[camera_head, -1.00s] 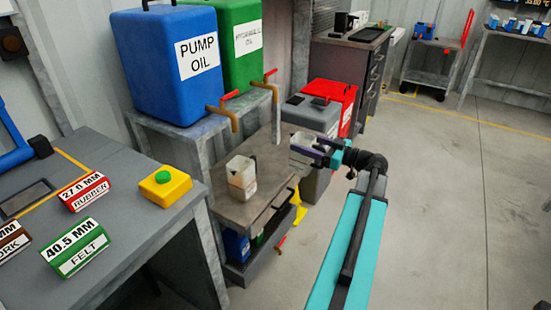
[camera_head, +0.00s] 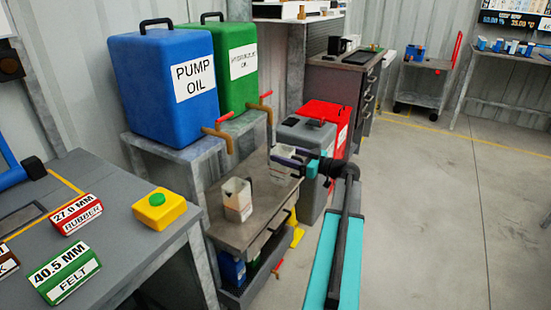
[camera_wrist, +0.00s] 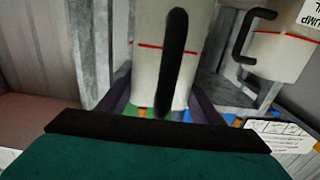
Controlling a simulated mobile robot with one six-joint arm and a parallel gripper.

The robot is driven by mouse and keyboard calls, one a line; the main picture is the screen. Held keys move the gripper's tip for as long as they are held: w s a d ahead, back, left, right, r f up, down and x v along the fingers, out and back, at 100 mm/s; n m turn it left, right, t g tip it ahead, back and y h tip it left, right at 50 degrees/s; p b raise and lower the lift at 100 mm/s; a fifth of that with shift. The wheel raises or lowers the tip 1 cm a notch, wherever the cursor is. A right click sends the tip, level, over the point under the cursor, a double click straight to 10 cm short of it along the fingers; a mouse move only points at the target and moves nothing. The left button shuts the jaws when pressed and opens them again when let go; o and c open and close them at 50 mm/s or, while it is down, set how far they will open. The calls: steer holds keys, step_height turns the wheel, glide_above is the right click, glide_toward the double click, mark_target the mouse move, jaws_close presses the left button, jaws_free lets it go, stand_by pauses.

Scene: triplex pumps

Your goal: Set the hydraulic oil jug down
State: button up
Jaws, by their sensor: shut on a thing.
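The held jug, off-white and taken as the hydraulic oil jug (camera_head: 283,172), is at the far right end of the small workbench in the head view. My gripper (camera_head: 290,158) is shut on it. In the wrist view the jug (camera_wrist: 146,70) stands between my dark fingers, with a red line and a black handle facing the camera. I cannot tell whether its base touches the bench top. A second off-white jug (camera_head: 238,202) stands upright on the bench to the left; in the wrist view it (camera_wrist: 285,50) is at the right, apart from the held jug, its label partly cut off.
The small workbench (camera_head: 232,232) has bare top between the two jugs. Blue pump oil (camera_head: 150,90) and green hydraulic oil (camera_head: 240,88) tanks stand behind it, their taps (camera_head: 222,132) jutting forward. Grey (camera_head: 312,140) and red bins stand behind my gripper. The floor at right is clear.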

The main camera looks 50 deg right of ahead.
mark_target(278, 149)
steer(key=w, duration=0.4)
steer(key=w+d, duration=0.1)
steer(key=w, duration=0.1)
steer(key=shift+w+d+f, duration=0.1)
steer(key=shift+w+f, duration=0.1)
steer(key=shift+f, duration=0.05)
steer(key=shift+b, duration=0.3)
steer(key=shift+f+b, duration=0.35)
steer(key=shift+f, duration=1.6)
steer(key=o, duration=1.5)
steer(key=shift+c, duration=0.2)
steer(key=shift+r, duration=0.2)
steer(key=p+v, duration=0.1)
steer(key=v, duration=1.1)
steer(key=shift+s+f, duration=0.1)
